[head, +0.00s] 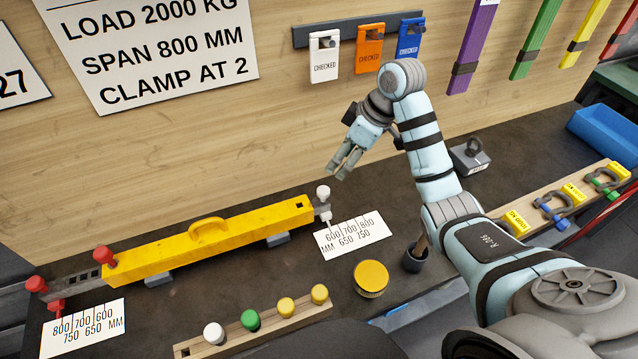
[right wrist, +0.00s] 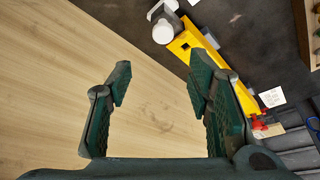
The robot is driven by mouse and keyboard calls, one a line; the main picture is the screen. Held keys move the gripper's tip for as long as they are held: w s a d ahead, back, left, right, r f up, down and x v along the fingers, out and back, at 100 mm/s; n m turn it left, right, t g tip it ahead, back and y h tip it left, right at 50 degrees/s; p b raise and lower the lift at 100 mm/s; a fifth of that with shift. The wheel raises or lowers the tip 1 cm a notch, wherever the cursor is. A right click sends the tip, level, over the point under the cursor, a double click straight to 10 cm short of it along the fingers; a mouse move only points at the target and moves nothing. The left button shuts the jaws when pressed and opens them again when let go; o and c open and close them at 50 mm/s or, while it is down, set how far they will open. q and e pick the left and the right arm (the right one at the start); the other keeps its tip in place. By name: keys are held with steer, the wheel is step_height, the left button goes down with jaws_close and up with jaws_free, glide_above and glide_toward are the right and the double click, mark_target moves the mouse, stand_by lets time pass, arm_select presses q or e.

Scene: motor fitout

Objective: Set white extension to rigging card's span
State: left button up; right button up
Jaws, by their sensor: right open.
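The rigging card (head: 150,50) on the wall reads load 2000 kg, span 800 mm, clamp at 2. A yellow beam (head: 250,222) lies on the bench. The white extension (head: 323,207) with its white knob (head: 323,191) sits at its right end, close in, its pointer near 600 on the right scale card (head: 350,236). The red extension (head: 75,285) sits at the left end, pointer near 800. My right gripper (head: 345,163) is open and empty, above and slightly right of the white knob. In the right wrist view the white knob (right wrist: 163,31) lies beyond the open fingers (right wrist: 160,80).
A wooden strip with white, green and yellow knobs (head: 265,322) lies in front. A shackle rack (head: 560,208) and blue bin (head: 605,132) are farther right. Tags (head: 369,48) hang above.

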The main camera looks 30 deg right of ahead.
steer(key=b, duration=0.2)
glide_toward(323, 189)
steer(key=f, duration=0.2)
steer(key=x, duration=0.7)
steer(key=shift+w+a+r, duration=0.1)
steer(key=shift+w+a, duration=0.1)
steer(key=shift+s, duration=0.15)
steer(key=shift+c, duration=0.9)
arm_select(q)
steer(key=f, duration=0.2)
steer(key=s+f, duration=0.1)
steer(key=shift+f, duration=0.35)
arm_select(e)
jaws_close()
